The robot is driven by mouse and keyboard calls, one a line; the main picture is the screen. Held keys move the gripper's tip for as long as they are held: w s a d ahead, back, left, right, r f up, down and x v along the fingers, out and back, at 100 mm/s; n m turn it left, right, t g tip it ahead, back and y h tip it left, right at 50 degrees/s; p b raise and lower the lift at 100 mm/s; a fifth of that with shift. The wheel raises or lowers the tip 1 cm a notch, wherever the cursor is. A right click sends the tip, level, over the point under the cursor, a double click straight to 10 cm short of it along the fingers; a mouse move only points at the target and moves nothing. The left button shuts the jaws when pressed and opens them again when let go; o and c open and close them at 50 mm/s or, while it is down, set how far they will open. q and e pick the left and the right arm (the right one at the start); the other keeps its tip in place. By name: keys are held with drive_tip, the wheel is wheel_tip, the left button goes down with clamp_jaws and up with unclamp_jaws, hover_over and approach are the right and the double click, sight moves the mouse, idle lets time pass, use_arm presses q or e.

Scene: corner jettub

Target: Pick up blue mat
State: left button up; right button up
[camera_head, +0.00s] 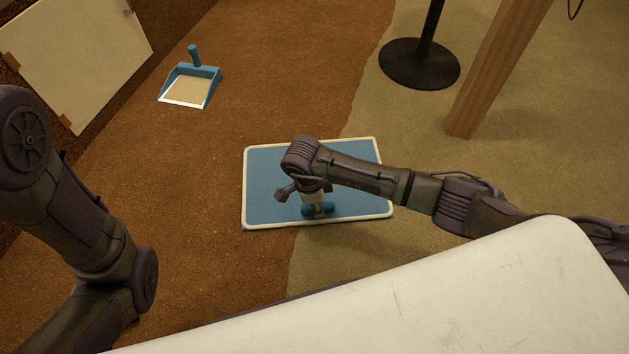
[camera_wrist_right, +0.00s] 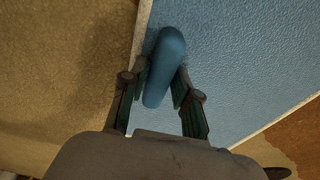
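The blue mat (camera_head: 270,178) with a white rim lies on the floor in the middle of the head view, across the line between brown and tan flooring. A rounded blue handle (camera_head: 326,211) stands up near its front edge. My right gripper (camera_head: 317,203) is over the mat at this handle, partly hidden by its own wrist. In the right wrist view the two fingers (camera_wrist_right: 160,85) lean inward against both sides of the blue handle (camera_wrist_right: 165,62), with the mat (camera_wrist_right: 235,50) below. My left arm shows at the left of the head view, but its gripper is out of frame.
A blue dustpan-like thing (camera_head: 190,84) lies on the brown floor at the back left, near a cream panel (camera_head: 85,55). A round black stand base (camera_head: 419,65) and a wooden leg (camera_head: 492,75) stand at the back right. Brown floor around the mat's left side is clear.

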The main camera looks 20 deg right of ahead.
clamp_jaws()
drive_tip(key=shift+r, duration=0.15)
